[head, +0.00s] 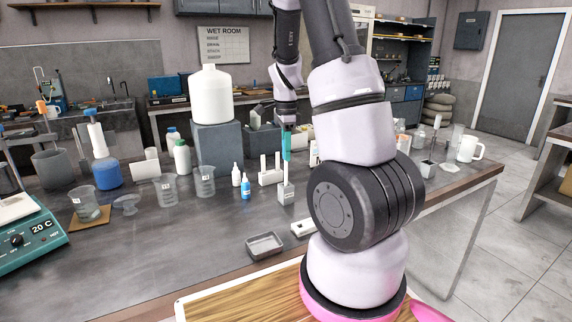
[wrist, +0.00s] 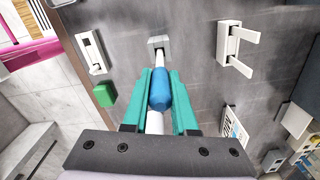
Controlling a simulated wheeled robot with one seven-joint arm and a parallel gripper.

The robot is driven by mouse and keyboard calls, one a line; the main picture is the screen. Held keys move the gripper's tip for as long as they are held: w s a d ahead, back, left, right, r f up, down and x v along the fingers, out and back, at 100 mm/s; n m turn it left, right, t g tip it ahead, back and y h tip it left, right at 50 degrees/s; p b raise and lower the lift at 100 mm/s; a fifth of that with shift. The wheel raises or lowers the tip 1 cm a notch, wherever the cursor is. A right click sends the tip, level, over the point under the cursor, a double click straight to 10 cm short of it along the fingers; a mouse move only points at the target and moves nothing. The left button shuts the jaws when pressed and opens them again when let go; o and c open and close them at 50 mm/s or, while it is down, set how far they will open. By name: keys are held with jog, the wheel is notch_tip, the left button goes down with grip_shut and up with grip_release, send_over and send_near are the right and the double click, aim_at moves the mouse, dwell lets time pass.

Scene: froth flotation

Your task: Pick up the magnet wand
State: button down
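The magnet wand (wrist: 160,92) has a blue grip and a pale rod. In the wrist view its grip lies between the teal fingers of my gripper (wrist: 161,80), which look closed against both sides. The rod's far end meets a small pale grey block (wrist: 155,42). In the head view my gripper (head: 287,142) points down above that block (head: 286,192), which stands on the dark bench (head: 225,218). The thin rod runs down from the fingers to the block. The grip is mostly hidden by the fingers there. I cannot tell whether the rod sits inside the block.
A shallow metal tray (head: 265,245) lies nearer. A green block (wrist: 105,94) and a white slotted piece (wrist: 91,52) show in the wrist view.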

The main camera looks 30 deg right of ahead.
notch_tip(320, 180, up, 10)
dwell(0.7)
dwell(0.8)
